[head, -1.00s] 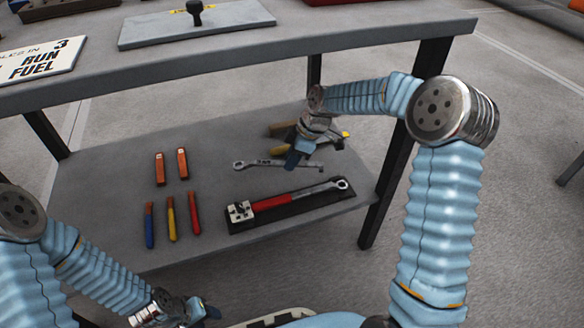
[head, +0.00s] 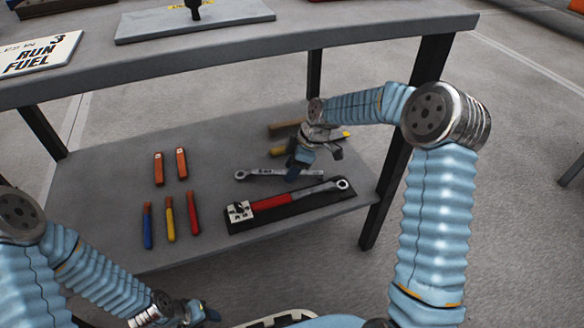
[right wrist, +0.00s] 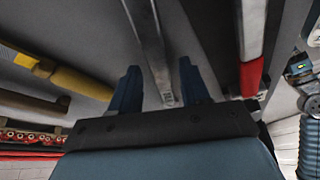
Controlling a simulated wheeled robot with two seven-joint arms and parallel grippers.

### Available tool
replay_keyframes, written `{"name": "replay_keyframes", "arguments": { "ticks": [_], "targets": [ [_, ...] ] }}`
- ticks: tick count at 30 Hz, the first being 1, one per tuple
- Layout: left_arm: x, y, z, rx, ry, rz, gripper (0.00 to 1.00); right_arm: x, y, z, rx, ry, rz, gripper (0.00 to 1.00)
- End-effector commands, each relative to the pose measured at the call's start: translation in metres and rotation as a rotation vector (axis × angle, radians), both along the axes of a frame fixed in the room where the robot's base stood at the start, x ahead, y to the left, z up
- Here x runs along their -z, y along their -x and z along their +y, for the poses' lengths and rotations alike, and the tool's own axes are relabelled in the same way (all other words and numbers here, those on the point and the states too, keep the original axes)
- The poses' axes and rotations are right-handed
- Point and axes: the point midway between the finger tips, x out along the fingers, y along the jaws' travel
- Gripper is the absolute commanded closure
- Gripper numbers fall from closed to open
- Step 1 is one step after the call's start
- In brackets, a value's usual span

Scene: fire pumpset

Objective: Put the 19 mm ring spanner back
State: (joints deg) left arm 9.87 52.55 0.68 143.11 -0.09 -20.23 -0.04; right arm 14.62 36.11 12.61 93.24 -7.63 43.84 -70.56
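The grey ring spanner (head: 262,173) lies on the lower shelf (head: 110,190), just behind the red-handled wrench. My right gripper (head: 316,157) is over the right part of the spanner, with its fingers spread. In the right wrist view the spanner's shank (right wrist: 150,45) runs between the two parted blue fingers (right wrist: 157,78), with a gap on each side. The size marking is too small to read. Part of the spanner is hidden behind a finger in the head view. My left gripper (head: 195,312) is low at the bottom left, away from the shelf; its fingers are unclear.
The red-handled wrench (head: 275,201) lies on a black tray (head: 300,209) in front of the spanner. A yellow-handled tool (right wrist: 80,82) lies behind it. Screwdriver-like handles (head: 170,220) and two orange tools (head: 159,170) lie to the left. The upper tabletop (head: 300,48) overhangs the shelf.

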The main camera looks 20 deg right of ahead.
Motion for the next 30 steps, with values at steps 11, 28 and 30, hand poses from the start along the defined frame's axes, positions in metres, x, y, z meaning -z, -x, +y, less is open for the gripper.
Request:
{"name": "replay_keyframes", "arguments": {
  "ticks": [11, 28, 30],
  "targets": [
    [-0.012, 0.0, 0.0, 0.002, 0.0, 0.002, 0.52, -0.034, 0.003, -0.011, 0.003, 0.001, -0.004, 0.54],
    [-0.029, 0.001, -0.001, 0.005, 0.002, 0.007, 0.52, -0.117, 0.016, -0.044, 0.001, 0.0, 0.0, 0.54],
    [-0.029, 0.002, -0.001, 0.005, 0.002, 0.007, 0.52, -0.117, 0.016, -0.044, 0.0, 0.0, 0.0, 0.54]
  ]
}}
